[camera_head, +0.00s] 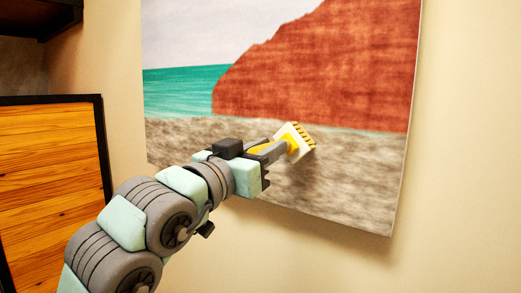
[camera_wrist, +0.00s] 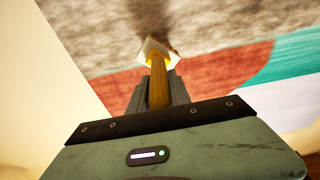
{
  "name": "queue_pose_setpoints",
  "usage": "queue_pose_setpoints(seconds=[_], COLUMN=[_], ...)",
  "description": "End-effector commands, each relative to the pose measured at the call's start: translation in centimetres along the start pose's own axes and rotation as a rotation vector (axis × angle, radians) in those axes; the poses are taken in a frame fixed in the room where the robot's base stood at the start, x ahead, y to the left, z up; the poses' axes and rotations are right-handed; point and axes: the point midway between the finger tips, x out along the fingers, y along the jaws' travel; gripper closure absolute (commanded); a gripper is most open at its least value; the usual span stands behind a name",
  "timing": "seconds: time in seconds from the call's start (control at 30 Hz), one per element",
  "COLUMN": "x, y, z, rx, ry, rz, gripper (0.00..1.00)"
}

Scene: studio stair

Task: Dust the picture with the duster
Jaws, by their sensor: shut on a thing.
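The picture (camera_head: 320,75) hangs on the wall, with a red cliff, teal sea and a grey-brown beach. It also shows upside down in the wrist view (camera_wrist: 215,60). The duster (camera_head: 295,140) has a yellow handle and a pale head with yellow and dark edging. In the wrist view the duster (camera_wrist: 158,82) points away from my gripper. My gripper (camera_head: 275,151) is shut on the duster's handle. The duster's head is in front of the beach part of the picture, at or very near its surface; I cannot tell if it touches.
A wooden panel with a dark frame (camera_head: 50,180) stands at the left. A dark shelf (camera_head: 40,18) is above it at the upper left. The cream wall (camera_head: 470,150) to the right of the picture is bare.

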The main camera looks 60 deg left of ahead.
Motion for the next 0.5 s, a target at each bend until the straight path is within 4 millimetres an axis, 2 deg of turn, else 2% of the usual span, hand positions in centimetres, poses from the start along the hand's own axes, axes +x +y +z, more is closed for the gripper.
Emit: queue_pose_setpoints(seconds=[0.5], x=[-0.7], y=[-0.2], z=[3.8], rx=[-0.004], ry=[-0.005], rz=[0.000], gripper=[1.00])
